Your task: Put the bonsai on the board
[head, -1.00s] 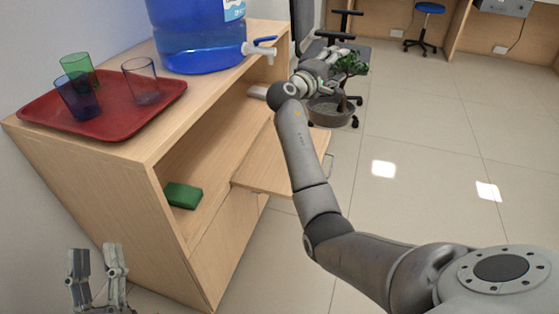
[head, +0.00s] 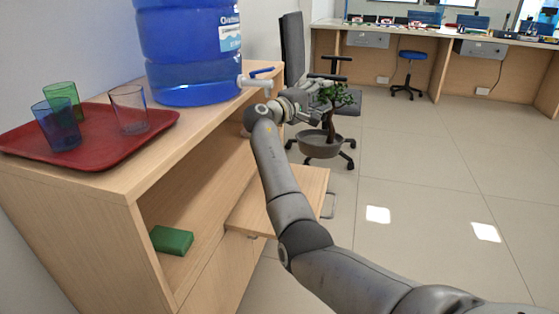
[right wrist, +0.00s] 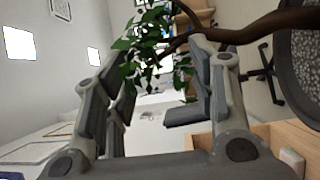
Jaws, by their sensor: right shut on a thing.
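The bonsai has green leaves (head: 338,95), a brown trunk and a round grey pot (head: 321,146). My right gripper (head: 312,102) is shut on the bonsai at its upper trunk and leaves, and the plant hangs upright in the air. In the right wrist view the leaves (right wrist: 150,50) show between the fingers, and the brown trunk (right wrist: 255,30) runs across to the pot at the right edge. A light wooden board (head: 283,198) sticks out from the cabinet, lower and nearer than the pot. My left gripper is out of view.
The wooden cabinet (head: 95,195) carries a red tray (head: 95,160) with cups and a blue water jug (head: 190,50) with a tap. A green block (head: 171,240) lies on its shelf. An office chair (head: 293,50) stands behind the bonsai. Open tiled floor lies to the right.

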